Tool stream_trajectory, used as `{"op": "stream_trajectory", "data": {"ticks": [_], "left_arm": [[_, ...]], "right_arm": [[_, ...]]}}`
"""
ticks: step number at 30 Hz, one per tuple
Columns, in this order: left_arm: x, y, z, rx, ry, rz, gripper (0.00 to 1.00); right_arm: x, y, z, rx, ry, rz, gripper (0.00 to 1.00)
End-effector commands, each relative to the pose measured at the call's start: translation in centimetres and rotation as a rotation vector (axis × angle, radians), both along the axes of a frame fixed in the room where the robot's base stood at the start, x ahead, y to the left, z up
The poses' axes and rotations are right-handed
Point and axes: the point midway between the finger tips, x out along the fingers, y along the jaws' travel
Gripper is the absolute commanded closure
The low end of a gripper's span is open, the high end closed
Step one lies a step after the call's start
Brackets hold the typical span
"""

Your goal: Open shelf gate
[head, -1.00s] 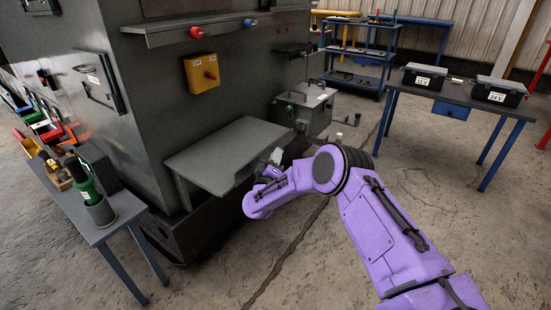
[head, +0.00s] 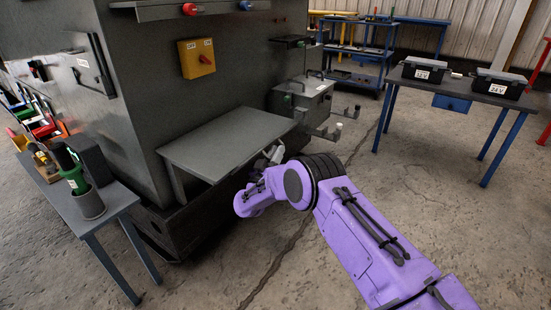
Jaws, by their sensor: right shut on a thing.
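My right gripper (head: 276,152) is at the end of my purple arm, low beside the right end of the grey fold-out shelf (head: 225,142) on the dark enclosure. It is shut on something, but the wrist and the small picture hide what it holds. A thin dark rail with a white knob (head: 338,126) stands out just right of the gripper, below a grey box (head: 302,98) on the enclosure's side. I cannot tell whether this rail is the shelf gate. My left gripper is not in view.
A yellow switch box (head: 196,58) is on the enclosure wall. A narrow side table (head: 115,198) with a green bottle (head: 71,175) stands at the left. A blue-legged table (head: 455,92) with two black cases is at the right. The floor between is clear.

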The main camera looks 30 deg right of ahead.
Motion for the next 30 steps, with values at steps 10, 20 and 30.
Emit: {"op": "stream_trajectory", "data": {"ticks": [10, 20, 30], "left_arm": [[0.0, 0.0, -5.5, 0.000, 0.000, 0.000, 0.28], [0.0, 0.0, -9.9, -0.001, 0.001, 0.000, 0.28], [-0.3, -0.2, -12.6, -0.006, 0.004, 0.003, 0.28]], "right_arm": [[0.3, 0.2, -2.6, 0.126, -0.306, 0.001, 1.00], [0.9, 0.4, -3.9, 0.238, -0.573, -0.001, 1.00], [1.5, 0.7, -4.3, 0.313, -0.749, -0.001, 1.00]]}}
